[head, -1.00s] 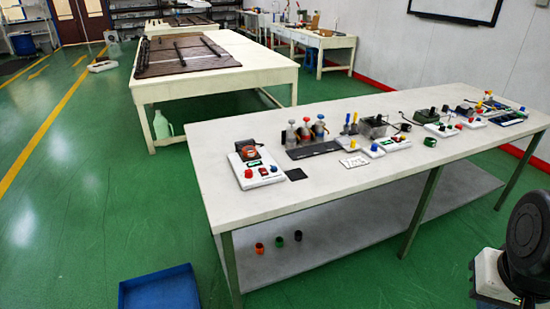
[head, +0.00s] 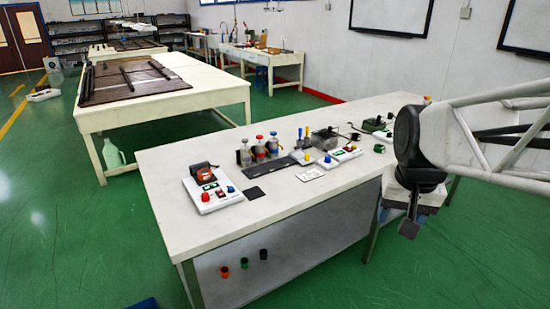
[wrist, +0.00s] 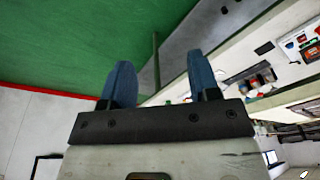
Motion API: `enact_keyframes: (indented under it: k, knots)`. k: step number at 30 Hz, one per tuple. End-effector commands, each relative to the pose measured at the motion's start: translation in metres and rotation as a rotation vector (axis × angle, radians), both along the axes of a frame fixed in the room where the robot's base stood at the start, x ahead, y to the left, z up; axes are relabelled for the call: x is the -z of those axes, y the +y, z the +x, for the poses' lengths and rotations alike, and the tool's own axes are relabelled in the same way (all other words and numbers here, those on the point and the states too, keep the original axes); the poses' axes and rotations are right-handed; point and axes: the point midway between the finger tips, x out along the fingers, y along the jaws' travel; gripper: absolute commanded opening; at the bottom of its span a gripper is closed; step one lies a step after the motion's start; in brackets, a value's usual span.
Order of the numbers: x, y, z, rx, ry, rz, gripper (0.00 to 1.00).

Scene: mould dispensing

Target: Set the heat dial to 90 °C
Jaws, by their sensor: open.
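Two white control panels stand on the near table in the head view. The left control panel (head: 212,197) has a red knob (head: 205,197), a blue knob (head: 231,189) and a small green display. The other control panel (head: 340,155) has red and blue knobs and stands further right. I cannot tell which knob is the heat dial, and no scale is readable. My gripper (wrist: 160,78) is open and empty, with two blue fingers apart in the wrist view. In the head view it hangs beyond the table's front edge, to the right of and away from both panels.
Several bottles (head: 258,150) stand behind a dark strip on the near table (head: 165,165). A black square mat (head: 254,193) and a white card (head: 309,174) lie in front. Small cups (head: 244,262) sit on the lower shelf. The table's front strip is clear.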

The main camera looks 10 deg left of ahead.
Motion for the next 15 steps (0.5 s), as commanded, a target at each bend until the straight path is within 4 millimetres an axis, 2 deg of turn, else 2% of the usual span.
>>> enact_keyframes:
  k: [3, 15]
  knots:
    - [-0.003, 0.018, 0.027, 0.0, 0.012, 0.005, 0.56]
    - [-0.006, 0.086, 0.112, 0.009, 0.045, 0.016, 0.56]
